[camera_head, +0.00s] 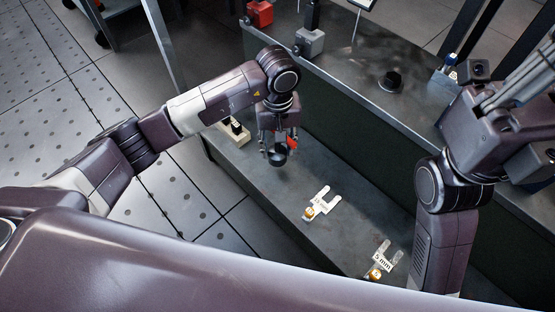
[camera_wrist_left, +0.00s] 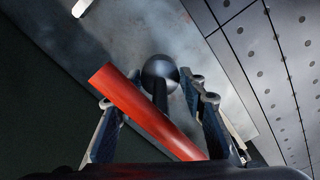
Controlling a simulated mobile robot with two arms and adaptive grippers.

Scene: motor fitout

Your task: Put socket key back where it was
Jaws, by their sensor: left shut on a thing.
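My left gripper (camera_head: 278,150) is shut on the socket key, which has a red part (camera_head: 292,143) and a dark rounded end (camera_head: 277,157). It is held above the lower grey bench shelf (camera_head: 265,207). In the left wrist view, the red bar (camera_wrist_left: 145,115) runs slantwise between the fingers (camera_wrist_left: 155,125), with a dark ball-like end (camera_wrist_left: 160,70) beyond it. A pale block with dark pieces (camera_head: 236,132) stands at the shelf's left end, left of the gripper. My right arm is at the right; its fingertips cannot be made out.
Two white forked brackets with yellowish parts lie on the lower shelf, one in the middle (camera_head: 323,201) and one nearer me (camera_head: 384,262). The raised bench behind carries a black round piece (camera_head: 391,80), a grey block (camera_head: 310,42) and a red block (camera_head: 260,13).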

